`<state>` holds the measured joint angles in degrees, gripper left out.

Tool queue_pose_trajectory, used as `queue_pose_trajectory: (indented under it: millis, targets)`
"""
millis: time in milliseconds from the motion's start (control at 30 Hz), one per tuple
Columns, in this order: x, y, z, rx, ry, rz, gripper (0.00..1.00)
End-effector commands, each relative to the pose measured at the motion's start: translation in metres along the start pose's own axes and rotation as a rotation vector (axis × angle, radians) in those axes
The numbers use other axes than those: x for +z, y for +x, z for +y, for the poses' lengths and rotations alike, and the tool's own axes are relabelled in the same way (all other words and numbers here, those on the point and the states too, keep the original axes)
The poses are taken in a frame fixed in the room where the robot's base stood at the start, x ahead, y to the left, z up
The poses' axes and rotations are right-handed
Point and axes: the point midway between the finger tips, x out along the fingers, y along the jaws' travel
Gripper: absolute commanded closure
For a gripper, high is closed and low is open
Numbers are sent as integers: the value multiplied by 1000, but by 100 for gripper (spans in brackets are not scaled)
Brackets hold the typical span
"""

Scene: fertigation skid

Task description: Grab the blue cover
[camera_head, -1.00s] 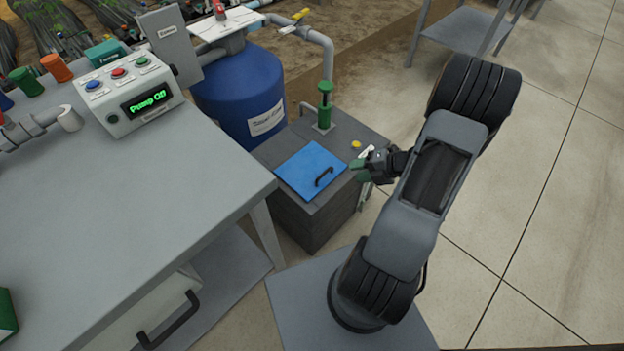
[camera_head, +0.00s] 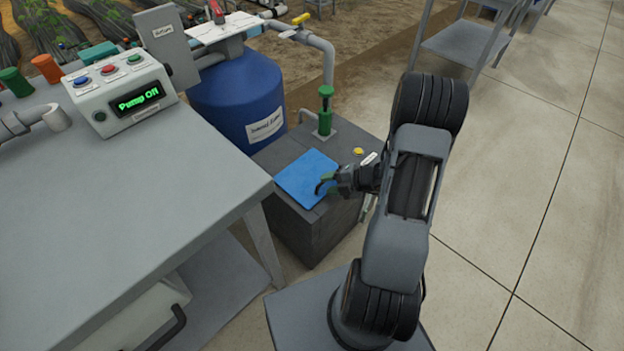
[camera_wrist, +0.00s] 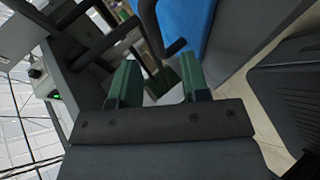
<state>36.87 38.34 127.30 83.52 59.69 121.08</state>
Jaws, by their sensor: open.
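The blue cover (camera_head: 302,174) lies flat on top of a dark grey box beside the blue tank. My gripper (camera_head: 324,183) is at the cover's right edge, where its dark handle is; arm and fingers hide most of the handle in the head view. In the wrist view the green fingertips of my gripper (camera_wrist: 160,76) are apart with nothing held between them. The blue cover (camera_wrist: 190,25) and part of its dark handle (camera_wrist: 151,22) show just beyond the fingers. I cannot tell whether a finger touches the handle.
The dark grey box (camera_head: 306,235) also bears a green pump-like fitting (camera_head: 325,112) and a yellow button (camera_head: 358,151). The blue tank (camera_head: 240,100) stands behind left. A grey table (camera_head: 130,200) with a "Pump Off" control box (camera_head: 125,92) is at the left.

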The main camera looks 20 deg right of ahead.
Motion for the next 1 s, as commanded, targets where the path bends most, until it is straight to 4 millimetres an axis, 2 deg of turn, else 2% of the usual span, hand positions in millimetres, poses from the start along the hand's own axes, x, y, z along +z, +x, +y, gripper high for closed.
queue_pose_trajectory:
  millis: [33,200,500,933,1000]
  targets:
    - [0,9,-3,-1,-2,2,58]
    - [0,23,-1,-2,-1,0,58]
    - [0,24,0,-1,0,-1,59]
    - [0,24,0,-1,0,-1,100]
    - [0,24,0,-1,0,-1,100]
